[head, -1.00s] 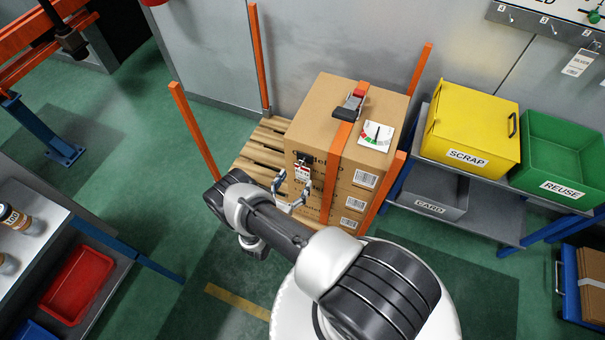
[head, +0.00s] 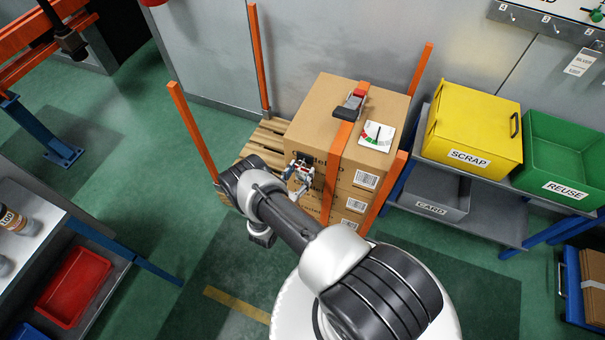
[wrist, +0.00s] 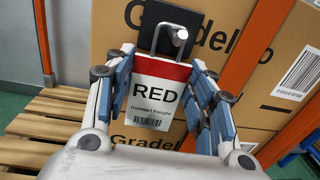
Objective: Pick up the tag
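The tag (wrist: 157,92) is a white card with a red top band, marked RED above smaller print and a barcode. It hangs from a metal loop (wrist: 177,38) at a black holder (wrist: 152,22) on the front of a cardboard box. My gripper (wrist: 160,75) is open, with one blue-padded finger on each side of the tag. The left finger looks very close to the tag's left edge; I cannot tell whether it touches. In the head view my gripper (head: 299,178) is at the box front and mostly hides the tag.
The strapped cardboard boxes (head: 321,108) stand on a wooden pallet (head: 262,140) between orange posts (head: 194,132). A shelf to the right holds a yellow SCRAP bin (head: 470,120), a green REUSE bin (head: 565,150) and a grey CARD bin (head: 440,190).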

